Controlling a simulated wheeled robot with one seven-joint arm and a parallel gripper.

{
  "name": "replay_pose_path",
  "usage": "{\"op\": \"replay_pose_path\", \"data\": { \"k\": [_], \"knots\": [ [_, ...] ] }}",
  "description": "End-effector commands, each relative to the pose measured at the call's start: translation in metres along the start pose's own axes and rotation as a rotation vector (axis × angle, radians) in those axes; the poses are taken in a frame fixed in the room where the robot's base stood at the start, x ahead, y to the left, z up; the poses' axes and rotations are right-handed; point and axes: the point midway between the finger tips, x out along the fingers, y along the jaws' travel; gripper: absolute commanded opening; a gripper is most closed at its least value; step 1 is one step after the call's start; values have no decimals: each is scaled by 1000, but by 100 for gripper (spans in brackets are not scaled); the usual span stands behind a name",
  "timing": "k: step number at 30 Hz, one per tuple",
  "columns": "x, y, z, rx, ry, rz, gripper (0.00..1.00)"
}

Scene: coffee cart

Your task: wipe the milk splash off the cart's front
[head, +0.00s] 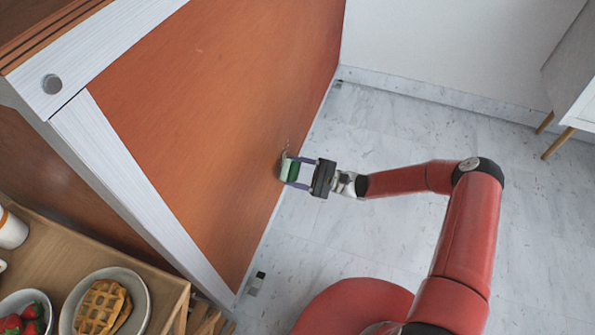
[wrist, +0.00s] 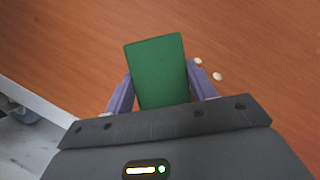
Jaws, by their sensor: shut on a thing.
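The cart's front (head: 225,110) is a large orange-brown wooden panel framed in white; it also fills much of the wrist view (wrist: 250,35). My gripper (head: 297,172) is shut on a green sponge (wrist: 157,70) with a pale layer toward the panel. The sponge is at the lower right part of the panel, against it or very close; I cannot tell if it touches. Small off-white spots of the milk splash (wrist: 217,76) show on the panel just right of the sponge in the wrist view. A faint pale mark shows just above the sponge in the head view. The sponge may hide more of the splash.
A wooden surface (head: 60,240) at lower left holds a plate (head: 70,319) with waffles, a bowl of strawberries and a white cup. The marble floor (head: 400,130) right of the cart is clear. A white cabinet (head: 570,80) on wooden legs stands at upper right.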

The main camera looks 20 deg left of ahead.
Motion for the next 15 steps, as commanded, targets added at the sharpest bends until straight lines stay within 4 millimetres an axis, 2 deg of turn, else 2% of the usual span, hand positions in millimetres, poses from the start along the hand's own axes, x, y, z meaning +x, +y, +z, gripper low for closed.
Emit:
{"op": "replay_pose_path", "data": {
  "k": [15],
  "knots": [
    [10, 0, -4, 0, 0, 0, 34]
  ]
}}
